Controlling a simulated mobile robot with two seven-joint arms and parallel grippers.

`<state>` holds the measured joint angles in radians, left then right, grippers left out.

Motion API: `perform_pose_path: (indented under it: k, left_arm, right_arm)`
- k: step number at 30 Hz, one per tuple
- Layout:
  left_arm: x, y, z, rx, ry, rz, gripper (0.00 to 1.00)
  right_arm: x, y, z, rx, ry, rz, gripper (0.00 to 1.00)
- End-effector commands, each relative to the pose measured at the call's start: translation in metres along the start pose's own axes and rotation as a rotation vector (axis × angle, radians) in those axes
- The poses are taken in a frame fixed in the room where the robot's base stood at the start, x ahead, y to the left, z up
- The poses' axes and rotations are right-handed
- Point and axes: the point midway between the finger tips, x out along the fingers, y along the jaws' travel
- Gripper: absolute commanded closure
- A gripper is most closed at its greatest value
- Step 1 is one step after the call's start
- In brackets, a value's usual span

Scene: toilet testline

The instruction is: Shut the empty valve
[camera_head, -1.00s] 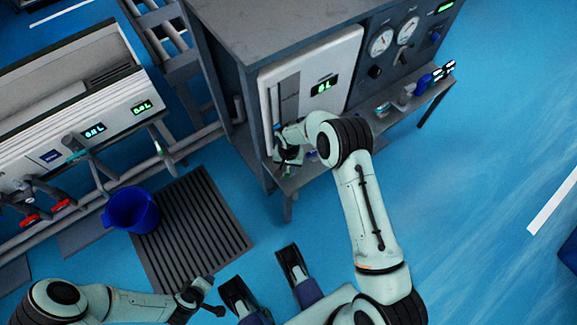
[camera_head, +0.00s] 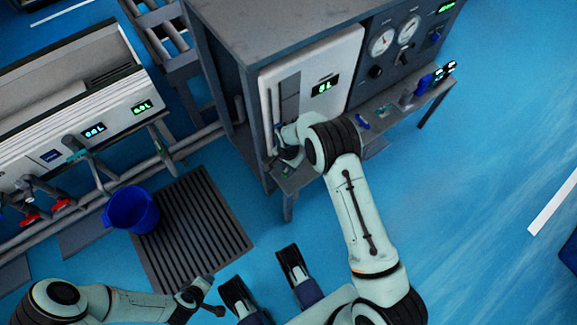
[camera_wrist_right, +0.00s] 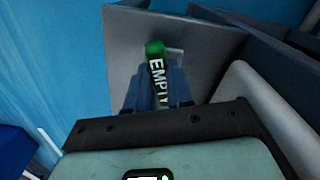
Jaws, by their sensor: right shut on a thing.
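The empty valve's green handle (camera_wrist_right: 154,50), with EMPTY in white letters, shows in the right wrist view against a grey metal plate. My right gripper (camera_wrist_right: 155,98) is shut on this handle, with a finger on either side of it. In the head view my right gripper (camera_head: 283,163) is at the lower left of the white tank panel (camera_head: 340,75), low on the grey cabinet; my wrist mostly hides the valve there. My left gripper (camera_head: 212,298) hangs over the floor at bottom left, far from the valve; its jaws are too small to read.
A narrow shelf (camera_head: 395,110) with small parts runs along the cabinet front. Gauges (camera_head: 383,42) are at its upper right. A blue bucket (camera_head: 131,210) stands on a dark floor grate (camera_head: 205,235), beside a bench with taps (camera_head: 85,155). Blue floor at right is clear.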

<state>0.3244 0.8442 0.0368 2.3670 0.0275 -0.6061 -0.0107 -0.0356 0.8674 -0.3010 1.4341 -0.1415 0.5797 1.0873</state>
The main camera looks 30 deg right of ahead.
Motion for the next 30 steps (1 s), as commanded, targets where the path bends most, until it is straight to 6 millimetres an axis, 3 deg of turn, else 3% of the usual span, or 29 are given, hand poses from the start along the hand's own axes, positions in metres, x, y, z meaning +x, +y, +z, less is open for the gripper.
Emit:
perform_pose_path:
  k: [12, 30]
  left_arm:
    - [-0.0010, 0.0005, 0.0005, 0.000, -0.001, 0.001, 0.57]
    - [-0.0012, 0.0006, 0.0013, 0.001, -0.004, 0.001, 0.57]
  right_arm:
    - [-0.0006, -0.0024, -0.0006, 0.274, 0.001, -0.001, 1.00]
    - [-0.0006, -0.0031, -0.0009, 0.360, 0.001, -0.002, 1.00]
